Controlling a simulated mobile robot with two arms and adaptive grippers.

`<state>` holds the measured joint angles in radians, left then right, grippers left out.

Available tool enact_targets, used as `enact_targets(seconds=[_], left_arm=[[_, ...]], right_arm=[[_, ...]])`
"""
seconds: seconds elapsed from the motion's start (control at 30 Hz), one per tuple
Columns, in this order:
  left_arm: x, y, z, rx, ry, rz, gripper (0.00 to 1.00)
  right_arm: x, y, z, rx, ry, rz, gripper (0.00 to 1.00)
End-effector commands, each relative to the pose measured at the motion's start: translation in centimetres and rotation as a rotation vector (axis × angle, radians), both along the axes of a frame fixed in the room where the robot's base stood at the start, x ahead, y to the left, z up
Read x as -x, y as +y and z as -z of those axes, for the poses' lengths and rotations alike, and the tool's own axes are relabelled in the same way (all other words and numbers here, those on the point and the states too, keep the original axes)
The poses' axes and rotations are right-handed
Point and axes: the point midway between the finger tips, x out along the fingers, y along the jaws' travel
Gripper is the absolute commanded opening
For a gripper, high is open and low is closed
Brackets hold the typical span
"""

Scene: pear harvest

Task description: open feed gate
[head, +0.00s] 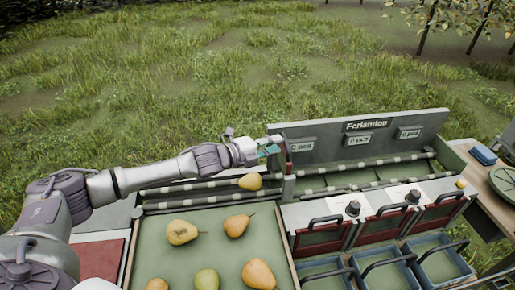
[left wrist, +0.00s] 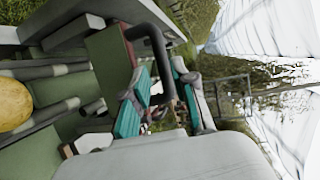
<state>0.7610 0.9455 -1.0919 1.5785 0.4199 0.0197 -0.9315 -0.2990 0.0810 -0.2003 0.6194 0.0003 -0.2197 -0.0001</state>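The feed gate (head: 287,158) is an upright red and grey plate at the right end of the pear lane, before the sorting machine. In the left wrist view, the gate (left wrist: 108,62) carries a dark looped handle (left wrist: 150,34). My left gripper (head: 268,150) is at the gate's top. In the left wrist view, its teal-padded fingers (left wrist: 158,95) stand apart with the handle's bar between them; firm contact does not show. A yellow pear (head: 250,182) lies on the lane left of the gate and also shows in the left wrist view (left wrist: 14,103). My right gripper is not in view.
The sorting machine's back panel (head: 358,138) has several counters. Red flaps with dark handles (head: 320,236) stand above blue crates (head: 385,275). A green tray (head: 215,222) holds several pears. A side table (head: 488,175) is at right.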

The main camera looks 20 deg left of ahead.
Motion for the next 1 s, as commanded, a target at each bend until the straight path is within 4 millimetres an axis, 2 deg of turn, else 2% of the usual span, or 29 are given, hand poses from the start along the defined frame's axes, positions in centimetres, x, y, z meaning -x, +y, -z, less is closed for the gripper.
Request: enact_targets(seconds=[0.03, 0.2, 0.4, 1.0], left_arm=[[1.1, 0.7, 0.0, -0.004, 0.002, 0.0, 0.27], [3.9, 2.5, -0.7, -0.004, 0.003, 0.0, 0.27], [5.7, 3.8, -1.2, -0.001, 0.002, -0.001, 0.27], [6.1, 4.0, -1.4, -0.001, 0.0, 0.0, 0.27]], right_arm=[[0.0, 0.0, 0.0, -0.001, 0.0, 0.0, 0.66], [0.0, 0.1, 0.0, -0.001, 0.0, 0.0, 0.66], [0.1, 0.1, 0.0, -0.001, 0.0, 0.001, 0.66], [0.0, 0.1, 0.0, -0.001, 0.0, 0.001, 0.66]])
